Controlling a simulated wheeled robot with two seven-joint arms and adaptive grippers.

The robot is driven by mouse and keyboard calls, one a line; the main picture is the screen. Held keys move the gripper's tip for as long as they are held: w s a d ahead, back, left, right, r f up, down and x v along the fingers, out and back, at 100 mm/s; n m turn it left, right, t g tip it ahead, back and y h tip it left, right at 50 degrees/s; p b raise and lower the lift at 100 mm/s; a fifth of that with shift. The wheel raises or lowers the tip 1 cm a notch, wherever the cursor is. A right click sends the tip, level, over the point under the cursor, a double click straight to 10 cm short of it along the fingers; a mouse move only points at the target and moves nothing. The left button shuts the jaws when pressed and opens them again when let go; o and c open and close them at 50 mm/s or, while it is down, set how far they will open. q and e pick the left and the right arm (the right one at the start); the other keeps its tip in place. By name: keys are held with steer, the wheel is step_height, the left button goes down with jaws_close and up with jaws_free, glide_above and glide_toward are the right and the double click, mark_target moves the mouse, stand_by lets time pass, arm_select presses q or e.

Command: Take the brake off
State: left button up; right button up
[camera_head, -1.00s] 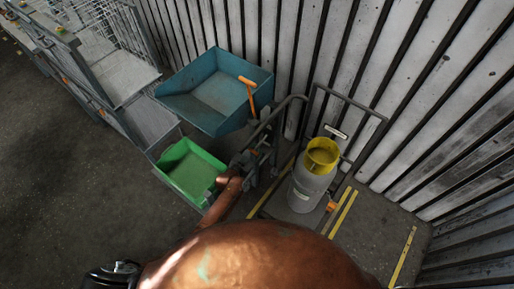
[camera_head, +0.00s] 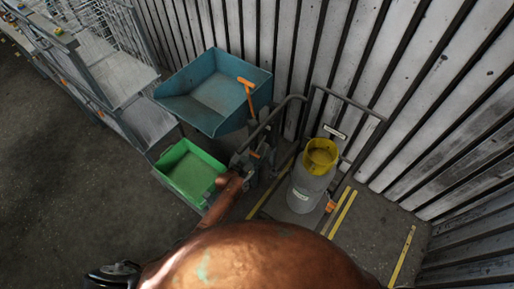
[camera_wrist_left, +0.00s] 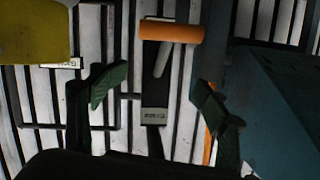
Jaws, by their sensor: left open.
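My left gripper (camera_head: 262,146) is open, near the cart's bent grey handle tube in the head view. In the left wrist view its two green-padded fingers (camera_wrist_left: 158,82) stand apart with nothing between them touching the pads. Ahead of them is a dark plate with a small label (camera_wrist_left: 154,116). A light grey lever (camera_wrist_left: 162,60) with an orange cylindrical grip (camera_wrist_left: 170,32) is at this plate, and I take it for the brake lever. The grip lies beyond the fingers, near the top of the picture. In the head view I cannot make out this lever. My right gripper is not in view.
A grey cylinder with a yellow top (camera_head: 321,156) stands to the right. A ribbed metal wall (camera_head: 430,80) closes the back. The floor (camera_head: 60,170) at left is clear.

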arm_select(q)
steer(key=v, duration=1.2)
stand_by(0.5)
